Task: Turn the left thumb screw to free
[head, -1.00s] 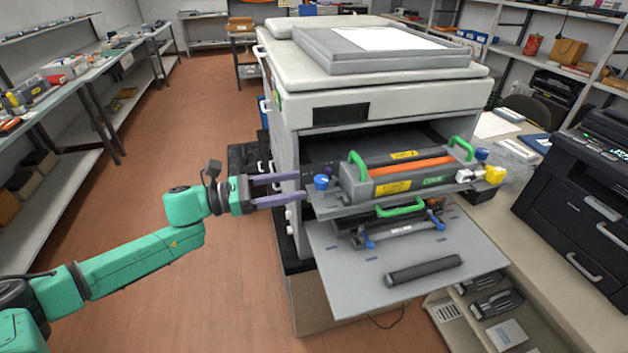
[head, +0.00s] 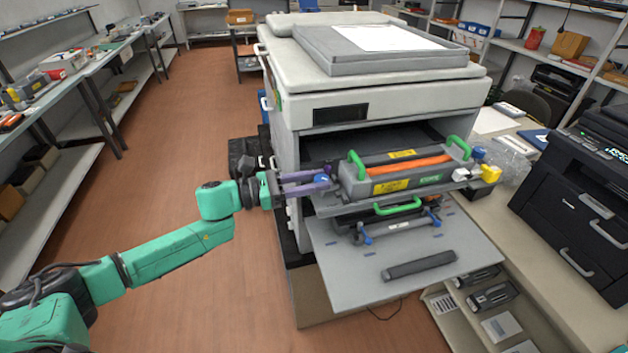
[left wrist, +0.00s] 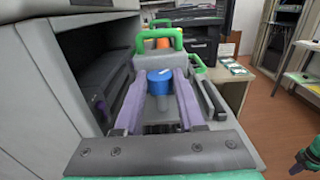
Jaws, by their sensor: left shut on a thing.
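The left thumb screw is a blue round knob at the left end of the toner unit; it shows in the head view (head: 321,181) and in the left wrist view (left wrist: 160,80). My left gripper (head: 325,182) has its purple fingers shut on the knob, one on each side; in the left wrist view the fingers (left wrist: 161,88) flank it. The toner unit (head: 405,178) is grey with an orange bar, yellow labels and green handles, pulled out of the printer front. Another blue knob (head: 478,153) is at its right end.
The large printer (head: 385,95) stands behind the unit. Its front panel (head: 350,285) is folded down with a dark roller (head: 420,265) on it. A black printer (head: 575,200) stands on the right bench. The floor at left is clear.

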